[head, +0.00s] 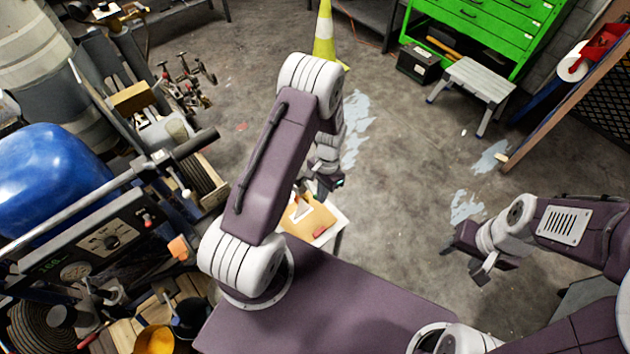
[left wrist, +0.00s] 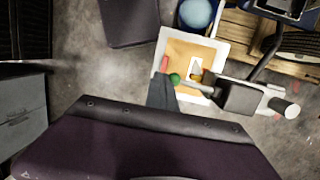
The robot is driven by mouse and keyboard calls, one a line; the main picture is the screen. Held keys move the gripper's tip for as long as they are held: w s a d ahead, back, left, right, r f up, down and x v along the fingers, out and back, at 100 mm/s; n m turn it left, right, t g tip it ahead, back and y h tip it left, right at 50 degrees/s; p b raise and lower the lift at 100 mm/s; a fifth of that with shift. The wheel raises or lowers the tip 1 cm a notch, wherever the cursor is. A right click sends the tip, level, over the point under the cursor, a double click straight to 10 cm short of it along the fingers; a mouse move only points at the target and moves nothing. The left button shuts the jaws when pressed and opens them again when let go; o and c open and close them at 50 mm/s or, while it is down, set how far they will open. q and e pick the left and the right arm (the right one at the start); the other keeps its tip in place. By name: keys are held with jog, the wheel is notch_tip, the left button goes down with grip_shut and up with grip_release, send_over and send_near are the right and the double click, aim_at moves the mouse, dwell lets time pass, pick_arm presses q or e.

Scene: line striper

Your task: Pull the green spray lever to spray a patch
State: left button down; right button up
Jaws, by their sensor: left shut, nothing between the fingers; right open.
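In the left wrist view, a green knob (left wrist: 175,79) sits at the end of a thin rod that runs to a dark block (left wrist: 238,100); it looks like the spray lever. I cannot pick it out in the head view. My left gripper (head: 336,183) is shut and empty, low beside a white board (head: 335,220) bearing a tan sheet (head: 312,222). In the left wrist view its dark finger tip (left wrist: 163,88) appears close to the green knob; contact cannot be told. My right gripper (head: 463,262) is open and empty, at the right, away from the board.
The striper's dark panel (head: 100,240), its bar with a black grip (head: 195,143) and a blue tank (head: 55,175) crowd the left. A yellow cone (head: 324,40) stands behind. A grey step stool (head: 475,85) and green cabinet (head: 490,30) are at back right. The middle floor is clear.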

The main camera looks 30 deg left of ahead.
pick_arm(q)
jog(key=shift+d+f, duration=0.1)
jog(key=shift+f, duration=0.35)
jog(key=shift+b, duration=0.3)
dwell(1.2)
jog(key=shift+p+v, duration=0.7)
jog(key=shift+v, duration=0.1)
jog(key=shift+s, duration=0.2)
jog(key=s+d+v, duration=0.1)
jog(key=d+v, duration=0.1)
jog(key=v, duration=1.1)
jog(key=shift+d+r+p, duration=0.4)
jog(key=shift+r, duration=0.15)
